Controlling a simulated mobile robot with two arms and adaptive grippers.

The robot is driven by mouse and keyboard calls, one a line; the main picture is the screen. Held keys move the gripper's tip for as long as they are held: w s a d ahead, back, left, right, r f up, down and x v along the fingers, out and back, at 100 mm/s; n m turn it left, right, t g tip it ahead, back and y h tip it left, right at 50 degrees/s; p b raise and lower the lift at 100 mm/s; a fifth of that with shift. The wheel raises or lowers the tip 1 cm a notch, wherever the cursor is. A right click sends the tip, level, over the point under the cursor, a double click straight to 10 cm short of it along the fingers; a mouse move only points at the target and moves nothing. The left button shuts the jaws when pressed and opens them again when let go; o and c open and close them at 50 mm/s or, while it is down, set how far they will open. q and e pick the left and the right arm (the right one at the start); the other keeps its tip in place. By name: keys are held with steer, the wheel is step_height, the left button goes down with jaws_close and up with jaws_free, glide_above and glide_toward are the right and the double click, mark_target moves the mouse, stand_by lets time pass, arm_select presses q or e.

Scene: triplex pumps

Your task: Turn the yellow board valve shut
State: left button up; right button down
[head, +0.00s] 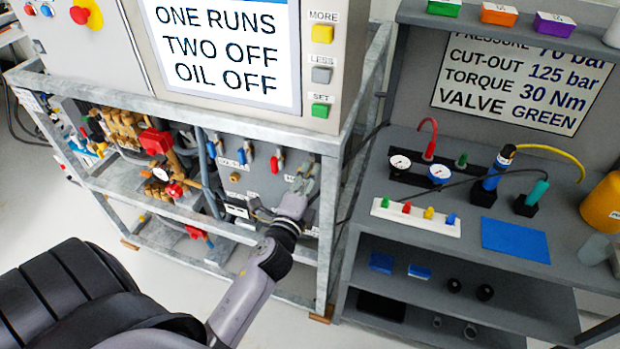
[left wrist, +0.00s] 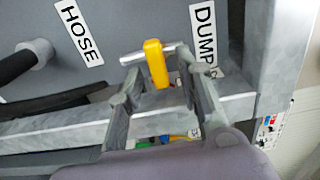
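The yellow board valve handle (left wrist: 157,64) shows in the left wrist view as a short yellow lever on a silver stem, beside the DUMP label (left wrist: 203,35). My left gripper (left wrist: 156,66) is open, with one finger on each side of the yellow handle and a visible gap to it. In the head view my left gripper (head: 303,180) is at the right part of the grey valve board (head: 262,185) inside the frame; it hides the yellow handle there. My right gripper is not in view.
A galvanised frame rail (left wrist: 60,130) crosses below the handle in the wrist view, with a frame post (head: 328,220) close at right. Red (head: 277,161) and blue (head: 241,156) valve handles sit left of the gripper. A grey bench (head: 400,225) stands further right.

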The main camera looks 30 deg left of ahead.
arm_select(q)
steer(key=v, duration=0.7)
steer(key=shift+s, duration=0.25)
steer(key=shift+d+f, duration=0.1)
